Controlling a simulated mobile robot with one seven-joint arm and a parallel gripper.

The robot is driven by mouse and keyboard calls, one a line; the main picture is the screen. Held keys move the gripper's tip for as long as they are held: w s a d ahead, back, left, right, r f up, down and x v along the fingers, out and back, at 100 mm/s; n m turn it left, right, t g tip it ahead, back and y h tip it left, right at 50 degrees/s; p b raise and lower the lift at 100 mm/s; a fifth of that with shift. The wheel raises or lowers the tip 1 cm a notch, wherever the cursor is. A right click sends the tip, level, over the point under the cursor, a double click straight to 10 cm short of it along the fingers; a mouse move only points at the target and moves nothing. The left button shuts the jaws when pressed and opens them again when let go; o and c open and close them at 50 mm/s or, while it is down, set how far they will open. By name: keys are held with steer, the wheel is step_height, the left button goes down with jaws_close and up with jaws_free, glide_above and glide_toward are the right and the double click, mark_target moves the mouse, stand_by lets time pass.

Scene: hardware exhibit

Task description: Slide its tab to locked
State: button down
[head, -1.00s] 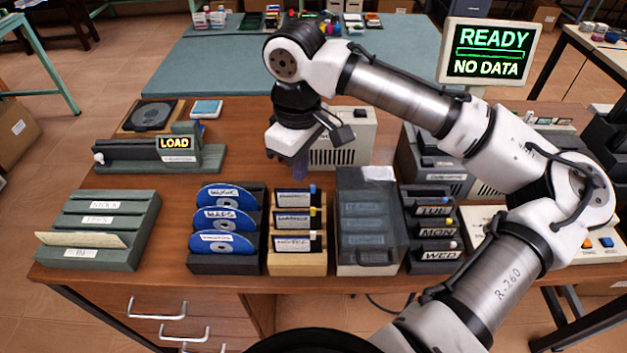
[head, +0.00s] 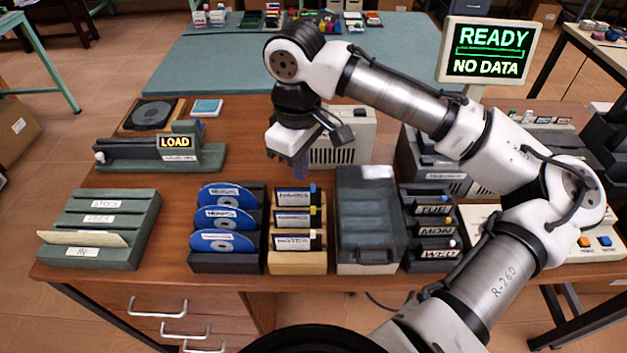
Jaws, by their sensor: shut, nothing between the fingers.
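A light wooden rack (head: 298,263) holds three dark cartridges in a column: a back one (head: 290,197), a middle one (head: 292,218) and a front one (head: 291,243). Each has a white label and a small coloured tab at its right end: a blue tab (head: 313,189), a yellow tab (head: 313,210) and a pale tab (head: 314,233). The labels and tab settings are too small to read. My gripper (head: 300,172) is shut and empty, pointing down just behind and above the back cartridge. No contact shows.
A rack of blue discs (head: 226,263) stands left of the wooden rack, and a clear-lidded grey box (head: 368,256) stands right. A day-labelled rack (head: 431,266) is beyond that. A beige vented unit (head: 340,150) is behind my gripper. The screen (head: 488,54) reads READY, NO DATA.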

mark_target(312, 184)
steer(key=shift+f+b, duration=0.85)
steer(key=shift+f, duration=0.6)
steer(key=shift+d, duration=1.25)
stand_by(0.6)
steer(key=shift+a+p, duration=0.25)
steer(key=shift+p, duration=0.25)
step_height(312, 184, up, 7)
steer(key=p, duration=0.7)
steer(key=shift+r, duration=0.1)
stand_by(0.3)
